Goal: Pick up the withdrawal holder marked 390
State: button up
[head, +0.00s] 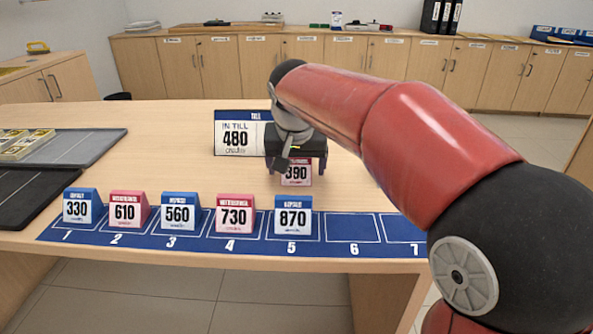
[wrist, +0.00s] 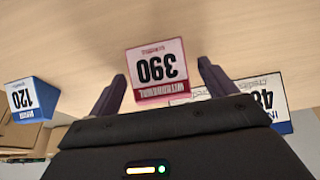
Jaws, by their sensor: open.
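The withdrawal holder marked 390 (head: 297,176) is pink-red with a white label and stands on the counter behind the numbered strip. My gripper (head: 296,160) is above and behind it in the head view and hides its upper part. In the wrist view the 390 holder (wrist: 158,73) appears upside down, between the tips of my two dark fingers (wrist: 162,72). The fingers are spread, with a gap visible on each side of the holder. Whether the holder is fully between the fingers in depth is hard to tell.
The white "in till" 480 sign (head: 236,134) stands close to the left of my gripper. A blue holder marked 120 (wrist: 32,98) shows in the wrist view. The blue strip (head: 354,236) carries holders 330, 610, 560, 730 and 870 on slots 1 to 5; slots 6 and 7 look empty.

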aim_at(296, 165)
jog(key=shift+f, duration=0.2)
jog(key=c, duration=1.1)
jog(key=shift+r, duration=0.15)
notch_tip(296, 165, up, 20)
jog(key=shift+f+p, duration=0.15)
jog(key=shift+p, duration=0.8)
